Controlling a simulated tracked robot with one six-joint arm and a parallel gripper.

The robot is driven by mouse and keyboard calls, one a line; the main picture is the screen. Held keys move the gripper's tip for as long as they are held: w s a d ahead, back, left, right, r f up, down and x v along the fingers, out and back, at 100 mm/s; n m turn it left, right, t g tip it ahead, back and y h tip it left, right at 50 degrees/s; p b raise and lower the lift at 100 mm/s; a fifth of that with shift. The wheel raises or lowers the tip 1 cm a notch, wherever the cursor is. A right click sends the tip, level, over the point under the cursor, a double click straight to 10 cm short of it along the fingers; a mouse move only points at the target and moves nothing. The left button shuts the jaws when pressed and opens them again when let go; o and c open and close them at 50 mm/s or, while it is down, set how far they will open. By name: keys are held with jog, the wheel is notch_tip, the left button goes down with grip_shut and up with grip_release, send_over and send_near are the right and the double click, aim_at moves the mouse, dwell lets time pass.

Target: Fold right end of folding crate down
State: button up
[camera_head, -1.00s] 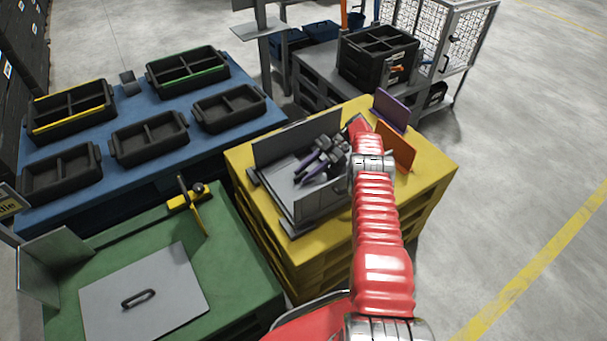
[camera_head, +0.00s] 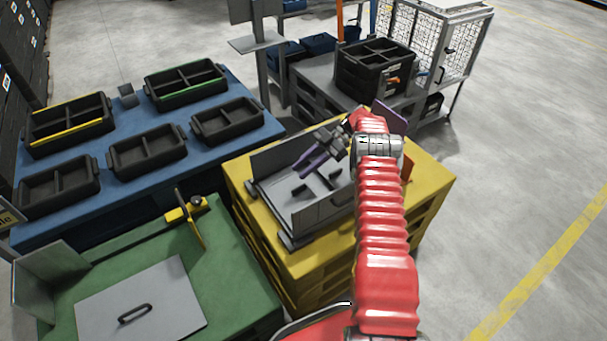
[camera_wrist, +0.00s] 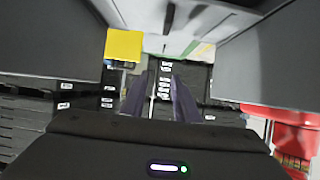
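The grey folding crate (camera_head: 288,207) sits on a yellow platform in the head view. Its far long wall (camera_head: 272,157) and near long wall (camera_head: 325,208) stand up. Its left end shows no raised wall. Its right end is hidden behind my red arm, so I cannot tell whether it is up or down. My gripper (camera_head: 306,166) is above the crate's floor, its purple fingers pointing left and down. In the wrist view my gripper's fingers (camera_wrist: 160,98) are apart with nothing between them. Dark grey panels flank them at left (camera_wrist: 48,40) and right (camera_wrist: 275,60).
A purple panel (camera_head: 391,117) stands at the platform's back right; an orange one is mostly behind my arm. A green table (camera_head: 235,265) with a grey lid (camera_head: 150,305) is front left. A blue table (camera_head: 200,160) with black trays is behind. Floor at right is clear.

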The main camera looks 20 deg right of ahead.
jog(key=shift+r, duration=0.45)
jog(key=shift+w+a+r, duration=0.1)
jog(key=shift+a, duration=0.2)
jog(key=shift+c, duration=1.4)
jog(key=shift+n+g, duration=0.3)
jog(key=shift+n, duration=0.3)
jog(key=a+r, duration=0.1)
jog(key=w+a+r, duration=0.1)
jog(key=r, duration=0.1)
jog(key=a+r, duration=0.1)
jog(key=r, duration=0.1)
jog(key=shift+w+a, duration=0.3)
jog(key=shift+w, duration=0.1)
grip_shut()
jog(key=s+a+r+h, duration=0.3)
jog(key=a+r+h, duration=0.25)
jog(key=h, duration=0.25)
jog(key=d+f+m+t+h, duration=0.1)
jog(key=d+f+t+h, duration=0.1)
jog(key=d+h, duration=0.3)
jog(key=shift+w+d+f+t, duration=0.45)
jog(key=shift+d+f, duration=0.1)
jog(key=shift+f, duration=0.2)
